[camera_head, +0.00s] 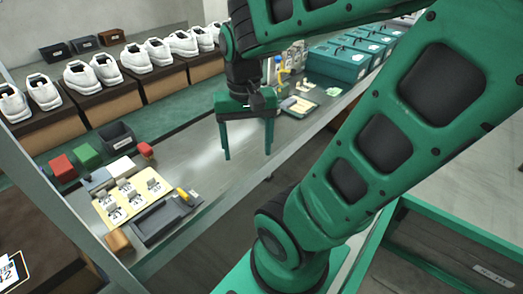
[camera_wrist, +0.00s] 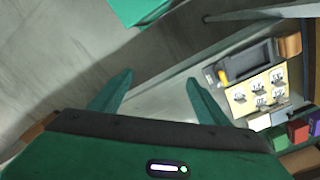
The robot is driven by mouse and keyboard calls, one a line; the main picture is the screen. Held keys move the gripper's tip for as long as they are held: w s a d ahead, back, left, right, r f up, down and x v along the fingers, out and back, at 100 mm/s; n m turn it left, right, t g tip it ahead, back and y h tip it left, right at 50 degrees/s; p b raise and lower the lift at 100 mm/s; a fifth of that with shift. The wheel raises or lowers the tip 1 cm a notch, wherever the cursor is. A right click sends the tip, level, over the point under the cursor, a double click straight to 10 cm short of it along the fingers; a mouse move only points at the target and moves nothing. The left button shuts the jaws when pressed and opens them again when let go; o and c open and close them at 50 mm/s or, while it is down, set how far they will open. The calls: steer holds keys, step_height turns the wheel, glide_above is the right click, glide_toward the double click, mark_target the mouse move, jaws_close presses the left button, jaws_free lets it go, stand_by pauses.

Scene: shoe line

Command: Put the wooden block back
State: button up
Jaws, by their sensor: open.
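A small orange-brown block, which looks like the wooden block (camera_head: 118,241), sits at the near left end of the metal bench, beside a dark grey tray (camera_head: 160,226). It also shows at the upper right of the wrist view (camera_wrist: 290,45). My gripper (camera_head: 247,154) hangs over the middle of the bench, fingers down and spread, with nothing between them. It is well to the right of the block. In the wrist view my gripper's fingers (camera_wrist: 160,82) are also apart and empty.
A yellow board (camera_head: 140,193) with several tags lies beside the tray. Red, green and black bins (camera_head: 117,136) stand behind it. White shoes (camera_head: 82,76) on brown boxes line the back. Teal boxes (camera_head: 335,63) stand at the far right. The bench under my gripper is clear.

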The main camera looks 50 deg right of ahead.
steer(key=shift+n, duration=0.9)
steer(key=shift+s+d+f, duration=0.1)
steer(key=shift+s+d, duration=0.15)
steer(key=shift+s, duration=0.5)
steer(key=shift+s+d+r, duration=0.1)
steer(key=shift+s+d, duration=0.1)
steer(key=shift+s, duration=0.6)
steer(key=shift+s+d+f, duration=0.1)
steer(key=shift+s+d, duration=0.15)
steer(key=shift+s, duration=0.5)
